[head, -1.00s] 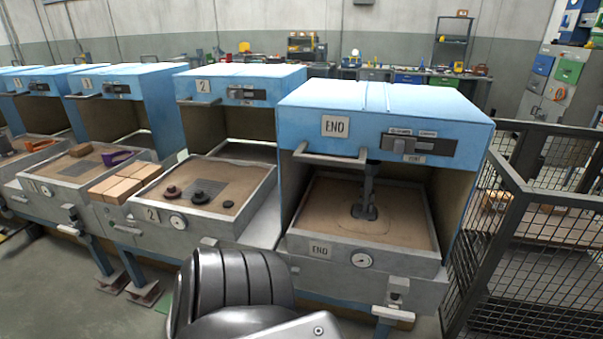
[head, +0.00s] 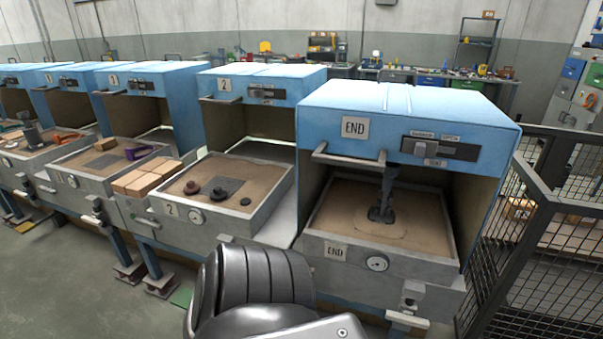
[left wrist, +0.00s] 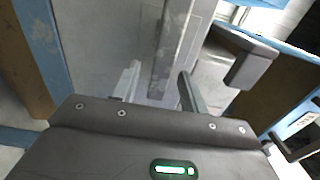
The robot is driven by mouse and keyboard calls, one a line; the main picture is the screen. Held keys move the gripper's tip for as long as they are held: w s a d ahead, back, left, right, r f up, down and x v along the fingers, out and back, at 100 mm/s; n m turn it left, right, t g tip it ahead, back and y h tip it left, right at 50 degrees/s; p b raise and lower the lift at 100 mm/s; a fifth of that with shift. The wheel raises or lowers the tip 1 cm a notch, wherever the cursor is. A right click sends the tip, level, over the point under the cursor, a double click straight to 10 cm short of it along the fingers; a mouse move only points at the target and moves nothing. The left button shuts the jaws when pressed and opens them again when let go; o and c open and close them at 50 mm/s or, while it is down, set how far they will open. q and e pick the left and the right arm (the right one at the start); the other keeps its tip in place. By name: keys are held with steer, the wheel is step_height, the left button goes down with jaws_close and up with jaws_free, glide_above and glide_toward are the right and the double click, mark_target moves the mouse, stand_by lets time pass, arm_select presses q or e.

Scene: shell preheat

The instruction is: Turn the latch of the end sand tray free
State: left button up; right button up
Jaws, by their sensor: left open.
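The end sand tray (head: 415,265) sits in the blue END housing (head: 345,100) at the right of the head view, with a round dial and an END plate on its front wall. A dark upright piece (head: 383,205) stands in its sand. A small grey latch (head: 410,294) is on the front below the tray, toward the right, above a pale handle (head: 407,320). My left gripper (left wrist: 160,86) is open in the left wrist view. A grey upright surface lies beyond its fingers; I cannot tell which part it is. My right gripper is out of view.
A mesh fence (head: 535,235) stands close at the right. Station 2, with its tray (head: 230,228), and more blue stations stand to the left. A grey bar handle (left wrist: 246,55) projects right of my left gripper. Open floor (head: 90,300) lies at the front left.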

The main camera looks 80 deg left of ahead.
arm_select(q)
steer(key=v, duration=1)
steer(key=shift+s+d+p, duration=0.25)
steer(key=shift+s+p, duration=0.05)
